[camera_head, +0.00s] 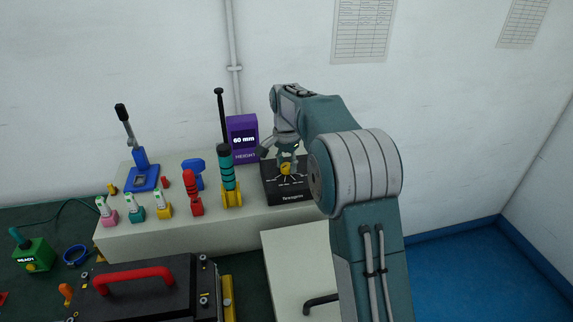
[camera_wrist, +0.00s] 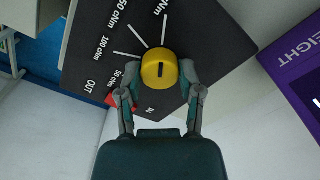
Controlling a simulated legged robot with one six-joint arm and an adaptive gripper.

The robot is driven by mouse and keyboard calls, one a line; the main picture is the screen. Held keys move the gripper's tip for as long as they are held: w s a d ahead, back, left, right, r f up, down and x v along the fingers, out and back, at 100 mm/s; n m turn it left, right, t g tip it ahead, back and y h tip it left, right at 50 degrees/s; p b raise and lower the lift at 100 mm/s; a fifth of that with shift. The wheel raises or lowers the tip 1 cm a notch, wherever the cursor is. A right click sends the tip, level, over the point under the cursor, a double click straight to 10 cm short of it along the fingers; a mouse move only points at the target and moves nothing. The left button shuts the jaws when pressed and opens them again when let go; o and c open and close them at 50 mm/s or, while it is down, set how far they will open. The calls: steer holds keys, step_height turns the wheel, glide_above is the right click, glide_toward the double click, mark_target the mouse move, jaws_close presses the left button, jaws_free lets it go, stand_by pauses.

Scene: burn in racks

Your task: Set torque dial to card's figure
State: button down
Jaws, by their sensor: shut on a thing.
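The torque dial is a yellow knob (camera_wrist: 160,66) with a dark slot, on a black box (camera_head: 290,195) with white radiating lines and cNm labels. The knob also shows in the head view (camera_head: 286,169). My gripper (camera_wrist: 160,82) is shut on the knob, one finger on each side; in the head view my gripper (camera_head: 286,160) reaches down onto it. In the wrist view the slot runs roughly up and down the picture. Some labels are cut off or partly hidden by the fingers. No card with a readable torque figure shows; the wall sheets (camera_head: 362,30) are too small to read.
A purple display (camera_head: 242,138) reading 60 mm stands close left of the box. Several screwdrivers, a blue lever press (camera_head: 143,175) and small colored holders stand further left on the pale bench (camera_head: 150,235). A black case with a red handle (camera_head: 133,279) is in front.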

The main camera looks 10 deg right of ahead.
steer(key=shift+f, duration=0.1)
steer(key=n, duration=0.7)
steer(key=shift+n, duration=0.3)
steer(key=n, duration=0.4)
steer(key=shift+n, duration=2.1)
steer(key=shift+c, duration=1.3)
jaws_free()
steer(key=shift+a+f, duration=0.1)
